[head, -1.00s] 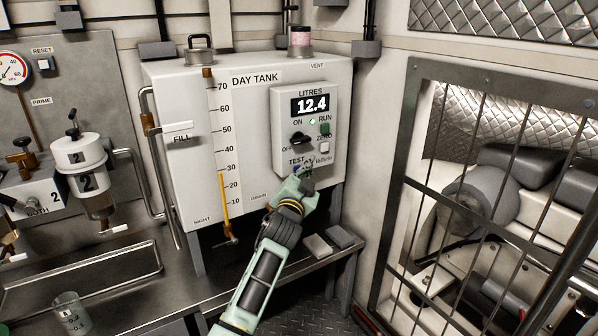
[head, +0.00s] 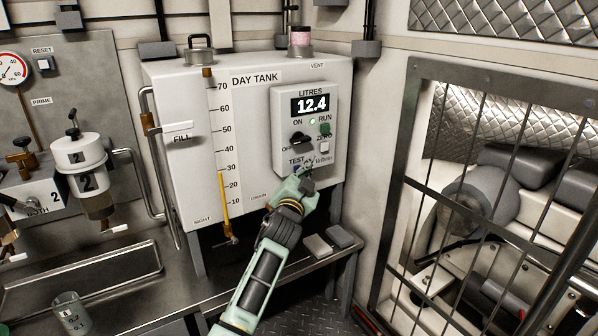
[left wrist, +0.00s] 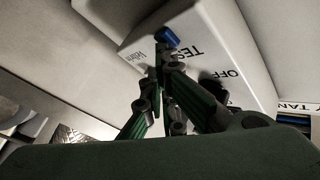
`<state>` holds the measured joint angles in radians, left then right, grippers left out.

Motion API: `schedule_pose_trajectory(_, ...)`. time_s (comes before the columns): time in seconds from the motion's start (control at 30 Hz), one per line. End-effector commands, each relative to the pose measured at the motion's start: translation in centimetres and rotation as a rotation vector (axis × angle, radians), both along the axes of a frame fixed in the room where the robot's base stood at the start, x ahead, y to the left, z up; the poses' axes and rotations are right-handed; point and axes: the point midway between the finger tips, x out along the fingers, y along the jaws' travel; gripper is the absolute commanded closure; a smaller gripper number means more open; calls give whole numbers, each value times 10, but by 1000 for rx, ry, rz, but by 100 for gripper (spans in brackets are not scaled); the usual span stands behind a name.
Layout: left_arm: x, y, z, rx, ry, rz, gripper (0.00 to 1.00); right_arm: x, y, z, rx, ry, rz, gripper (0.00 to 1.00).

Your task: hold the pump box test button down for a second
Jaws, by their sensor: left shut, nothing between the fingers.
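The pump box (head: 283,105) is a pale box on the front of the day tank, with a display reading 12.4. Its blue test button (head: 297,169) is low on the box beside the TEST label, partly hidden by my gripper. The button also shows in the left wrist view (left wrist: 167,38). My left gripper (head: 307,170) is shut and empty, its fingertips right at the button. In the left wrist view the fingertips (left wrist: 162,60) end just short of or against the blue button; I cannot tell if they touch. My right gripper is not in view.
The box also carries a black knob (head: 299,138), a green run button (head: 325,129) and a pale zero button (head: 324,146). The day tank (head: 240,130) stands behind, with a yellow-marked level gauge. A barred gate (head: 420,200) is at the right.

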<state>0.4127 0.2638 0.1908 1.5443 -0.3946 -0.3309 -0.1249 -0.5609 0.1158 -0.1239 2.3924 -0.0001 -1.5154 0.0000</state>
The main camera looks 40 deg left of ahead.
Motion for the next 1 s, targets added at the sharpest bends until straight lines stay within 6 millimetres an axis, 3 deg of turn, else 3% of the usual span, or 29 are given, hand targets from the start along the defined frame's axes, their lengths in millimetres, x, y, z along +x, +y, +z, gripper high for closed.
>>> schedule_pose_trajectory(1.0,0,-1,0,0,1,1,100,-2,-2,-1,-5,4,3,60)
